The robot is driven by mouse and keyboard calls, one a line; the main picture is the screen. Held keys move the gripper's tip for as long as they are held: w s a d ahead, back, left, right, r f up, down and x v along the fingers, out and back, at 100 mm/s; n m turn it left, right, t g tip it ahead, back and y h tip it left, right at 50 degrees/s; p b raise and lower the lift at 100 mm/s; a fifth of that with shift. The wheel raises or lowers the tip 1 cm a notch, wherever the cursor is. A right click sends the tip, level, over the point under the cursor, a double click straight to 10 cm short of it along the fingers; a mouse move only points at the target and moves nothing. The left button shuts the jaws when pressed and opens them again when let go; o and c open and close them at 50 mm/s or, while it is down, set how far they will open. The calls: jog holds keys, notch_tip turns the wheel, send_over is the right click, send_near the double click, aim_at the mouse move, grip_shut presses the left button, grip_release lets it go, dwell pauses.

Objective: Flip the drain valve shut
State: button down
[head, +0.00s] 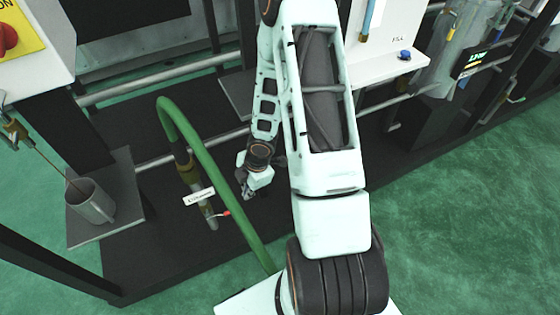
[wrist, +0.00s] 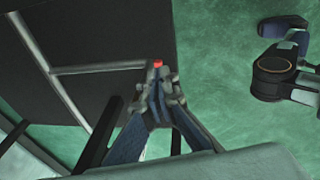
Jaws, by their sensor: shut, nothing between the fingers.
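The drain valve (head: 209,215) is a short pipe fitting near the floor at the lower end of a brown pipe, below a small white label (head: 199,196). Its lever has a red tip (head: 226,213) and points to the right, away from the pipe. My gripper (head: 247,192) is shut and empty, a little right of and above the red tip. In the wrist view my gripper (wrist: 158,72) points at a small red piece (wrist: 158,63) just beyond the fingertips. I cannot tell whether they touch. The valve body is hidden there.
A green hose (head: 205,160) arches between the valve and my gripper's side. A grey mug (head: 92,201) stands on a shelf (head: 128,195) at left. A white panel with a blue knob (head: 404,55) is at upper right. The green floor (head: 460,220) at right is clear.

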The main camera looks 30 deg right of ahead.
jog(key=s+d+r+p, duration=0.2)
jog(key=d+r+p, duration=0.7)
jog(key=d+p, duration=0.1)
jog(key=shift+r+p, duration=0.35)
jog(key=shift+r, duration=0.05)
jog(key=shift+s, duration=0.15)
